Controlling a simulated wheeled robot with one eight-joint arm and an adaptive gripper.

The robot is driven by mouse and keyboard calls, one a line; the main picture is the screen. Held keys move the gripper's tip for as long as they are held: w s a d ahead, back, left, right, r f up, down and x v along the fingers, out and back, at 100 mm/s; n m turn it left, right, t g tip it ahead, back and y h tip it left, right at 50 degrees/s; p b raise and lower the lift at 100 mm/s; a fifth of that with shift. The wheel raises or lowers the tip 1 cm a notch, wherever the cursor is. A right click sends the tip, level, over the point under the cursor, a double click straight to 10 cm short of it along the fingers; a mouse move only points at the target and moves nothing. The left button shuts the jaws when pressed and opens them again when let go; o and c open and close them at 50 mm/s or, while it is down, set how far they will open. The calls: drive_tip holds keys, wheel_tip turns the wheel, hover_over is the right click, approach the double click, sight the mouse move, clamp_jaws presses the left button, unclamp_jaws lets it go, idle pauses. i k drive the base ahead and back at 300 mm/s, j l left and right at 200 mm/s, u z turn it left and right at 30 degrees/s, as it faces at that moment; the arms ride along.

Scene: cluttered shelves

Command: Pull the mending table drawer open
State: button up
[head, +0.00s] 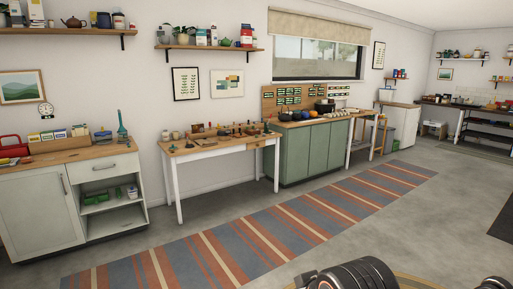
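A white-legged table with a wooden top (205,153), which looks like the mending table, stands against the wall left of the window. Many small items lie on its top. My gripper's fingers are not in view. Only dark rounded parts of my own arm show at the bottom edge, well apart from the table.
A pale cabinet (38,213) with a white drawer (103,167) and open shelves stands at left. A green cabinet (309,153) adjoins the table at right. A striped rug (255,234) lies in front on clear floor. Wall shelves (208,46) hang above.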

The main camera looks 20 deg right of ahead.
sight(262, 143)
drive_tip(key=i+l+z, duration=0.3)
drive_tip(key=i, duration=0.25)
drive_tip(key=i+z, duration=0.3)
drive_tip(key=i, duration=0.2)
drive_tip(key=i+z, duration=0.1)
drive_tip(key=i, duration=2.55)
drive_tip(key=i+l+u, duration=0.2)
drive_tip(key=i, duration=0.35)
drive_tip(key=i+l+u, duration=0.2)
drive_tip(key=i, duration=0.3)
drive_tip(key=i+l+u, duration=0.2)
drive_tip(key=i, duration=0.35)
